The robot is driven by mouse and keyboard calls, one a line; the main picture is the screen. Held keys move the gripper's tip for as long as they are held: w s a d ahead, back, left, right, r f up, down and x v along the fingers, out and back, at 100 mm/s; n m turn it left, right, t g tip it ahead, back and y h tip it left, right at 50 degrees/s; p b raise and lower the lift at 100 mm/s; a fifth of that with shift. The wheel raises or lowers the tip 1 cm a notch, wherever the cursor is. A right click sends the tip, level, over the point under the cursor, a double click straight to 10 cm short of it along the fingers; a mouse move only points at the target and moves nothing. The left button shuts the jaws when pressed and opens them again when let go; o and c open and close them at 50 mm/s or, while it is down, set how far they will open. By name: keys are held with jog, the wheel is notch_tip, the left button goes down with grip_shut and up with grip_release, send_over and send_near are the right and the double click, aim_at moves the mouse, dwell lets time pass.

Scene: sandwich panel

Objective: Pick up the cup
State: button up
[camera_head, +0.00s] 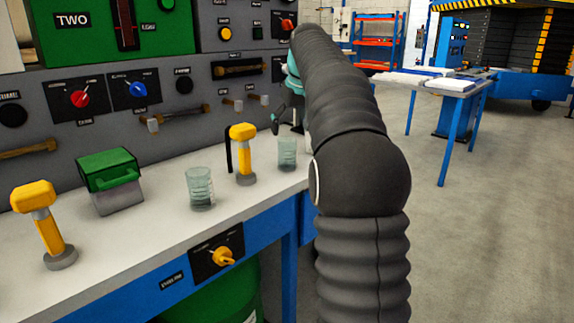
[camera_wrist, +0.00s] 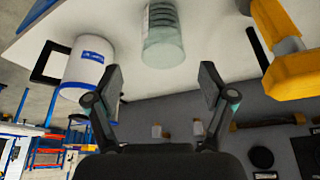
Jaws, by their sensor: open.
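Two clear ribbed glass cups stand upright on the white bench top in the head view: one (camera_head: 200,188) left of the middle yellow handle, the other (camera_head: 287,153) right of it, close to my arm. The second cup also shows in the wrist view (camera_wrist: 162,38), which is turned over, at the top middle. My gripper (camera_wrist: 160,82) is open and empty; the cup lies beyond the gap between its fingers, not between them. In the head view my gripper is small and partly hidden by my arm, close above and behind that cup.
Yellow handles (camera_head: 243,150) (camera_head: 40,215) stand on the bench near a green-lidded box (camera_head: 110,180). A white cylinder with a blue label (camera_wrist: 90,62) stands beside the cup. The grey control panel (camera_head: 180,105) rises behind the bench. Open floor (camera_head: 470,250) lies to the right.

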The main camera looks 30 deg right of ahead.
aim_at(287, 140)
jog(key=shift+a+b+x, duration=0.1)
jog(key=shift+b+x, duration=0.2)
jog(key=shift+x, duration=1.05)
jog(key=shift+a+b+x, duration=0.15)
jog(key=shift+b+x, duration=0.1)
jog(key=shift+x, duration=1.05)
jog(key=c, duration=1.3)
jog(key=shift+r, duration=0.1)
jog(key=shift+c, duration=0.2)
